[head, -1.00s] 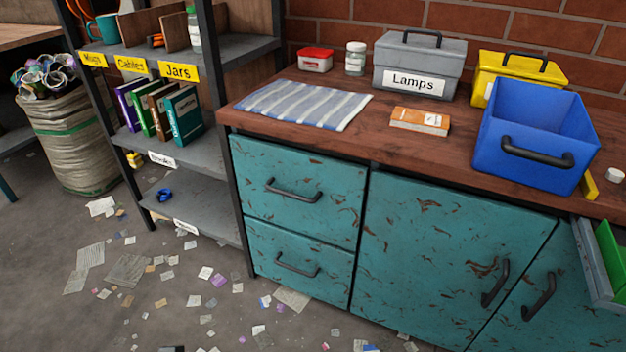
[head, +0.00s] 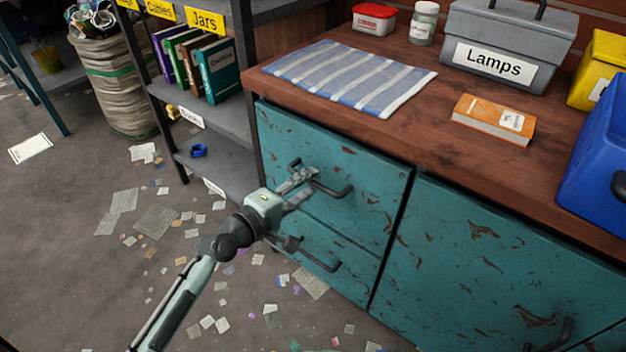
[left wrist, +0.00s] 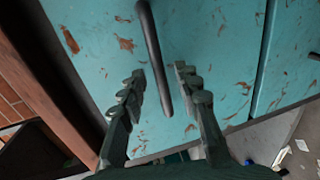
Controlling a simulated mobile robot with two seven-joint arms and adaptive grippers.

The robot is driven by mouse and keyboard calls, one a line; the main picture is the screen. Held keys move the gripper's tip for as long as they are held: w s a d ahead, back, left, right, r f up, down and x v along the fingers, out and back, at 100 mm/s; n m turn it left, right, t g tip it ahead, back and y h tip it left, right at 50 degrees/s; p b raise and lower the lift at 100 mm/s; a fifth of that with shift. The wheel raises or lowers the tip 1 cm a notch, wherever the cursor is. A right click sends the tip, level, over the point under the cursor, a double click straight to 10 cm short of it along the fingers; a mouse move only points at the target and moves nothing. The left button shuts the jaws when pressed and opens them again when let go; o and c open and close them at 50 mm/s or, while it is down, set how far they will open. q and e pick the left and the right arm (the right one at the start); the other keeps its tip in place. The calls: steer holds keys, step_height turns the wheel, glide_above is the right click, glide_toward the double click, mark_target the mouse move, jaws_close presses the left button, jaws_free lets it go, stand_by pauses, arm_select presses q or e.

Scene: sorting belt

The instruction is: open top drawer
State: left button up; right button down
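The top drawer (head: 335,165) has a worn teal front and looks closed under the wooden worktop. Its dark bar handle (head: 333,190) is partly hidden behind my left gripper (head: 303,186) in the head view. In the left wrist view the same handle (left wrist: 153,55) runs between the two fingers of my left gripper (left wrist: 158,98). The fingers are apart, one on each side of the bar, with gaps visible. The lower drawer (head: 335,247) is below, also with a dark handle (head: 318,262). My right gripper is not in view.
A striped cloth (head: 350,75), an orange book (head: 493,118) and a grey Lamps box (head: 510,45) are on the worktop (head: 425,110). An open shelf (head: 228,110) stands left of the drawers. Paper scraps litter the floor (head: 90,260).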

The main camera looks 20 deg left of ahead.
arm_select(q)
steer(key=shift+x, duration=1.1)
steer(key=shift+c, duration=0.3)
jaws_close()
